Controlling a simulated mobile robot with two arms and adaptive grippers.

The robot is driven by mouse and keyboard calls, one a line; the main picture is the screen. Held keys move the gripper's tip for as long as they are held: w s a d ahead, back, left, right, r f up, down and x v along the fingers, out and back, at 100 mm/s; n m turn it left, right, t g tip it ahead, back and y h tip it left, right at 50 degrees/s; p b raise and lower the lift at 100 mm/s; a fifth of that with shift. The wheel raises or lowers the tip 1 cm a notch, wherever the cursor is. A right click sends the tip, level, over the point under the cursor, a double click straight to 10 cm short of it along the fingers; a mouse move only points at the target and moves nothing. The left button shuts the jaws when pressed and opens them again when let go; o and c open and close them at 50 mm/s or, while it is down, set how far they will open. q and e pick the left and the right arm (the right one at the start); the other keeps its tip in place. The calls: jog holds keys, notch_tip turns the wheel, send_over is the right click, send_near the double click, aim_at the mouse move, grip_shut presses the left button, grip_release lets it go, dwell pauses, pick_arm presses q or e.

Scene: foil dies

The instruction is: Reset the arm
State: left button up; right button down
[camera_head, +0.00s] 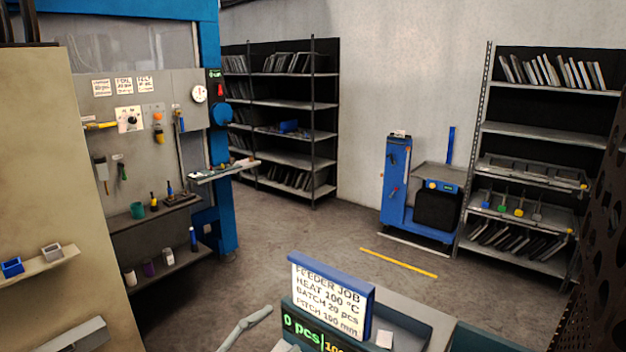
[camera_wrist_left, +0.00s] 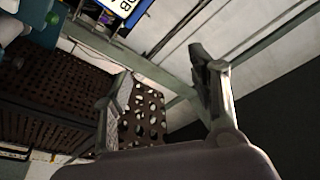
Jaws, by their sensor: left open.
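My left gripper (camera_wrist_left: 160,68) shows in the left wrist view with its two fingers spread apart and nothing between them. Most of that arm is out of the picture. My right gripper is not in either view.
A green digital display (camera_head: 302,330) sits below the sign, with a grey bin (camera_head: 400,326) beside it. A blue-framed press (camera_head: 222,180), shelving racks (camera_head: 312,130) and a blue cart (camera_head: 396,185) stand farther back. Open floor (camera_head: 330,235) lies between. The wrist view shows a perforated dark panel (camera_wrist_left: 60,95).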

pick_arm(q)
jog(key=a+f+n+t+y, duration=0.4)
jog(key=a+n+t+y, duration=0.1)
jog(key=a+n+y, duration=0.7)
jog(key=s+a+f+n+g+y, duration=0.2)
jog(key=f, duration=0.2)
jog(key=s+a+f+n+g+y, duration=0.1)
jog(key=s+a+f+g+y, duration=0.15)
jog(key=f, duration=0.25)
jog(key=s+d+f+g+h, duration=0.1)
jog(key=s+f+g, duration=0.5)
jog(key=s, duration=0.4)
jog(key=s+d+f+g+h, duration=0.1)
jog(key=s+d+f+g, duration=0.1)
jog(key=s+f+g, duration=0.5)
jog(key=s+f+t+b, duration=0.1)
jog(key=s+f+b, duration=0.15)
jog(key=f, duration=1.25)
jog(key=s+f+b, duration=0.2)
jog(key=f+b, duration=0.1)
jog(key=f, duration=1.3)
jog(key=s+a+f+g+b, duration=0.1)
jog(key=s+a+f+b, duration=0.2)
jog(key=s+f, duration=1.3)
notch_tip(320, 180, down, 4)
jog(key=shift+s+a+f+m+y+b, duration=0.2)
jog(key=shift+m+y+b, duration=0.15)
jog(key=shift+b, duration=0.25)
